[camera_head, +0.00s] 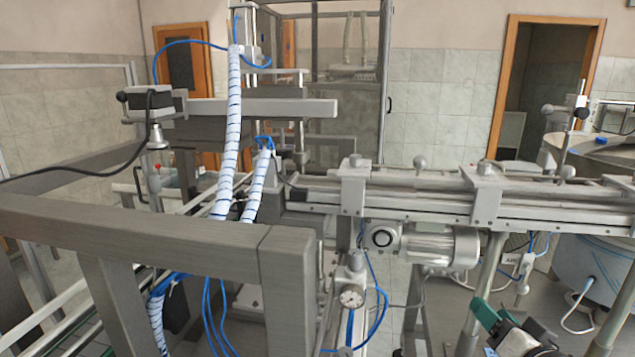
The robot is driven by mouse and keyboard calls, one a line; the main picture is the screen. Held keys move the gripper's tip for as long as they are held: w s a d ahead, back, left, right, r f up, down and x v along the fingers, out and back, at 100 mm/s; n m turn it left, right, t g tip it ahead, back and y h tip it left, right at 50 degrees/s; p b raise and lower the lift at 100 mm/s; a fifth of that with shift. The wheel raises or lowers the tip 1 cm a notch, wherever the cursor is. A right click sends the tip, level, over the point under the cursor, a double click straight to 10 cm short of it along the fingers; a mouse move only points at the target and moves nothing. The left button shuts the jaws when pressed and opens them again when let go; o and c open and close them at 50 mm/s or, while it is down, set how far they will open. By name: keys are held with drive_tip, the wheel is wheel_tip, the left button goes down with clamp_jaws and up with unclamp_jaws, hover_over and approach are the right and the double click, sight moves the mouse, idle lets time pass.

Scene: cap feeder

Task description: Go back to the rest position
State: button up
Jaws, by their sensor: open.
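My gripper (500,335) shows at the bottom right edge of the head view, with green and dark parts and a pale metal piece. Only its upper part is in the picture; the rest is cut off by the lower edge. It is open, and I see nothing held in it. It appears in front of the legs under the conveyor rail (410,192), below the silver motor (435,244). I cannot tell how far apart they are.
A thick grey frame (150,232) fills the near left. A pressure gauge (351,297) and blue hoses stand at the lower middle. A round metal drum (590,265) is at the right.

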drive_tip(key=s+a+f+n+g, duration=0.2)
drive_tip(key=s+f+g, duration=0.2)
drive_tip(key=s+f, duration=0.45)
drive_tip(key=s+a+f+n+g, duration=0.2)
drive_tip(key=s+a+f+g, duration=0.15)
drive_tip(key=s+f, duration=0.5)
drive_tip(key=s+a+f+n+g, duration=0.1)
drive_tip(key=s+f+g, duration=0.3)
drive_tip(key=s, duration=0.4)
drive_tip(key=s+a+f+g, duration=0.1)
drive_tip(key=s+f+g, duration=0.2)
drive_tip(key=s, duration=0.6)
drive_tip(key=shift+s+f+n+g, duration=0.25)
drive_tip(key=shift+f+n+g, duration=0.15)
drive_tip(key=shift+f, duration=0.5)
